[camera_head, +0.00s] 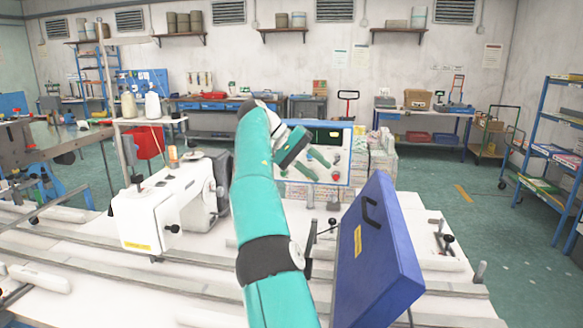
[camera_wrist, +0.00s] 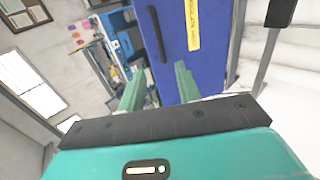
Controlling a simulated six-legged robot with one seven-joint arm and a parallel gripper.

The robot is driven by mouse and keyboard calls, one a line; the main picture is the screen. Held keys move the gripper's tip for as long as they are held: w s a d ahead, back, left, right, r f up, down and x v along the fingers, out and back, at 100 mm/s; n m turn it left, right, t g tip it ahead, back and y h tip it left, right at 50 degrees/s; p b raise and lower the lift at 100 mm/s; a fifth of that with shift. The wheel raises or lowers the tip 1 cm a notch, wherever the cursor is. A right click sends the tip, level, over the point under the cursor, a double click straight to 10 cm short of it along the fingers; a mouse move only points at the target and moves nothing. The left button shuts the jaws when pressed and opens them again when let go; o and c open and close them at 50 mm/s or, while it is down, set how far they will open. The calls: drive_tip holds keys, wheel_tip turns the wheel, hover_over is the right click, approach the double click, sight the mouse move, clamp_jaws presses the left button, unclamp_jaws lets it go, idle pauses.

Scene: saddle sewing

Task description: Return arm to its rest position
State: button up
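My teal arm rises through the middle of the head view and bends over at the top. My gripper (camera_head: 310,166) hangs beyond the bend, in front of a control panel (camera_head: 337,135). In the wrist view the two pale green fingers of my gripper (camera_wrist: 160,88) stand apart with nothing held between them. A blue case with a yellow label (camera_head: 383,255) stands upright and tilted to the right of my arm. The case also fills the upper middle of the wrist view (camera_wrist: 212,62), behind the fingers. Whether the fingers touch it cannot be told.
A white sewing machine (camera_head: 150,215) stands on the white table (camera_head: 120,280), left of my arm. Thread cones (camera_head: 152,105) stand on a small raised shelf behind it. Blue shelving (camera_head: 560,150) is at the right. Green floor (camera_head: 480,225) is clear between table and shelving.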

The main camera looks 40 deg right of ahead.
drive_tip(key=s+a+f+n+t+y, duration=0.2)
drive_tip(key=s+a, duration=0.5)
drive_tip(key=a, duration=0.5)
drive_tip(key=s+a+f+n+t+y, duration=0.2)
drive_tip(key=s+a+f+n+t, duration=0.2)
drive_tip(key=s+a+f+t, duration=0.3)
drive_tip(key=s+a+f+n+t+y, duration=0.2)
drive_tip(key=s+a+f, duration=0.6)
drive_tip(key=a, duration=1)
drive_tip(key=shift+s+n+t+y, duration=0.45)
drive_tip(key=shift+n+t, duration=0.45)
drive_tip(key=shift+t, duration=0.3)
drive_tip(key=shift+d+f, duration=0.1)
